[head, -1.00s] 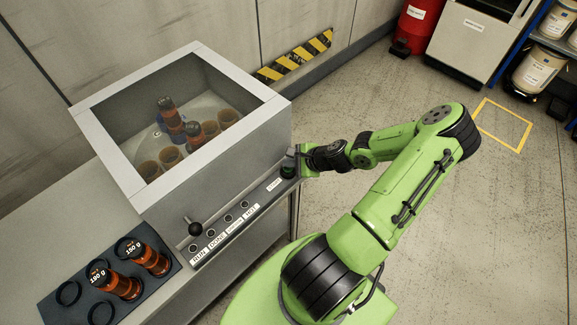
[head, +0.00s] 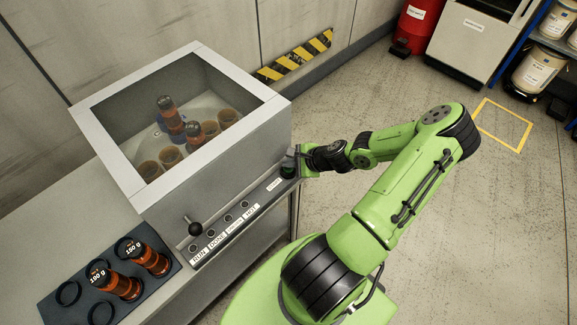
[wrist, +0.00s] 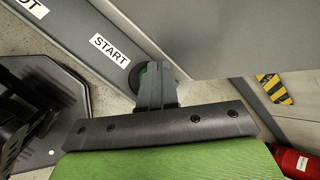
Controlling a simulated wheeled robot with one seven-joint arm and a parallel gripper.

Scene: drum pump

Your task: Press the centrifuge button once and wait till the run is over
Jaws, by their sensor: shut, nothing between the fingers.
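The centrifuge (head: 195,125) is a grey box with a clear lid framed in pale grey, and the lid is down. Through it I see two orange-brown bottles with dark caps (head: 168,113) and several empty brown cups in the rotor. The green start button (head: 288,171) is at the right end of the sloped front panel; in the wrist view its dark round rim (wrist: 138,78) shows beside the START label. My gripper (head: 293,158) is shut and empty, with its fingertips at the button and covering most of it. I cannot tell whether the button is pressed in.
A black ball-ended lever (head: 194,229) and several small indicators are on the panel.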

